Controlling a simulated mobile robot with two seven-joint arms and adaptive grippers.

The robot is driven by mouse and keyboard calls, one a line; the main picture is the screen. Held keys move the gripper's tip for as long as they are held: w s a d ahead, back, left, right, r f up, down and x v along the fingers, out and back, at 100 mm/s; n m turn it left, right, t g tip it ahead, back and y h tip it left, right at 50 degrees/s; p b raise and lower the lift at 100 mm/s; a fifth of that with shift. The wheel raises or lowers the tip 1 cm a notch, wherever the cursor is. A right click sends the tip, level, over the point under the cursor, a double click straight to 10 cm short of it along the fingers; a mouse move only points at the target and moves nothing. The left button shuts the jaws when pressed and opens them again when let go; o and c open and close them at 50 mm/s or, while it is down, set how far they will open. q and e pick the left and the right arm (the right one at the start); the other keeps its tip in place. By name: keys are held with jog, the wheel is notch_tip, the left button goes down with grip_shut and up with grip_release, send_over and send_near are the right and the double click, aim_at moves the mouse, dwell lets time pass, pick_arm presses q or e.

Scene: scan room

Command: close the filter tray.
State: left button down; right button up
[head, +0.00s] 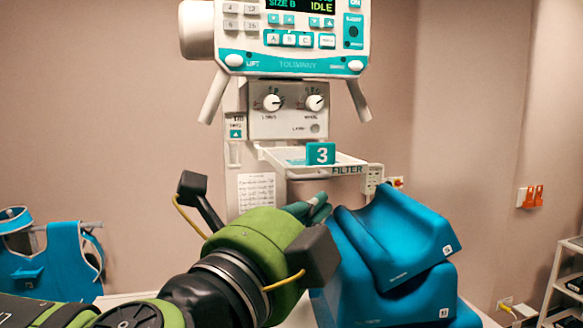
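The filter tray (348,159) is a white shallow tray below the control box, beside the word FILTER. It juts out toward me from the white column and carries a teal block marked 3 (320,154). My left gripper (312,206) is in front of and below the tray, apart from it in the picture. My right gripper is out of view.
The control panel (292,66) with knobs and handles hangs above the tray. Blue wedge cushions (395,245) lie close to the right of my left wrist. A blue apron (50,262) hangs at left. A white shelf rack (566,262) stands at right.

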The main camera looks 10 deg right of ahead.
aim_at(326, 174)
pick_arm(q)
jog(key=w+p, duration=0.1)
jog(key=w, duration=0.1)
jog(key=w+d+p, duration=0.1)
jog(key=w, duration=0.1)
jog(key=w+r+p, duration=0.1)
jog(key=w+p, duration=0.1)
jog(key=shift+w+d, duration=0.1)
jog(key=shift+d, duration=0.15)
jog(key=shift+d, duration=0.15)
